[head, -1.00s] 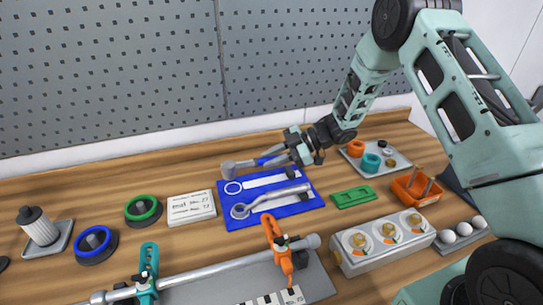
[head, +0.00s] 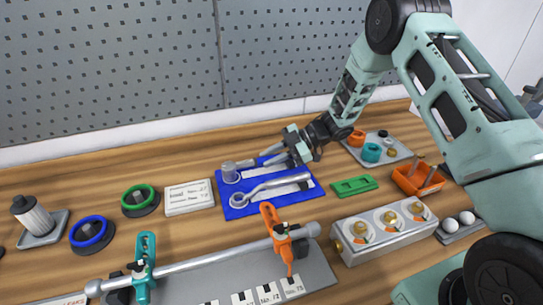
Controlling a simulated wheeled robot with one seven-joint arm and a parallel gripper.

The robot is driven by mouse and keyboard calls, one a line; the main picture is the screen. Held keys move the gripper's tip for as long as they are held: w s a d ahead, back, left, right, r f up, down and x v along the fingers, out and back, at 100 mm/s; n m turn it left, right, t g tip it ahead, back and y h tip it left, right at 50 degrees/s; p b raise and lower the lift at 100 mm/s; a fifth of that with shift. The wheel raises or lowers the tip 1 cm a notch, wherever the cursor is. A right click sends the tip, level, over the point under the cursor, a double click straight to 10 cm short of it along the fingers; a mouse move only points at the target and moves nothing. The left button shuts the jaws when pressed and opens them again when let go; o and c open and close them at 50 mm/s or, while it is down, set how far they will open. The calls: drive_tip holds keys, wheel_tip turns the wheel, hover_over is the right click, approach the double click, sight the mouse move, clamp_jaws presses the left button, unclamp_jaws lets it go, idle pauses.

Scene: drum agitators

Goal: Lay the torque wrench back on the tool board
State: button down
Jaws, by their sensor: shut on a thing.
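The torque wrench (head: 243,163), grey with a blue band and a round head, is at the back of the blue tool board (head: 228,211). My gripper (head: 293,153) is shut on its handle end, at the board's back right. The wrench lies low along the back light outline of the board; whether it touches the board I cannot tell. The gripper hides the handle's right end. A second grey wrench (head: 268,187) with a ring head lies on the front part of the board.
In front are a clamped rod (head: 205,264) with an orange clamp (head: 282,243) and a box with brass knobs (head: 362,246). The pegboard wall (head: 110,70) rises behind.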

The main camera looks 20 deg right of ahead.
drive_tip(key=shift+w+d, duration=0.3)
drive_tip(key=shift+w, duration=0.15)
idle(0.6)
drive_tip(key=shift+f, duration=0.4)
idle(0.3)
drive_tip(key=c, duration=1.2)
unclamp_jaws()
drive_tip(key=shift+o, duration=0.2)
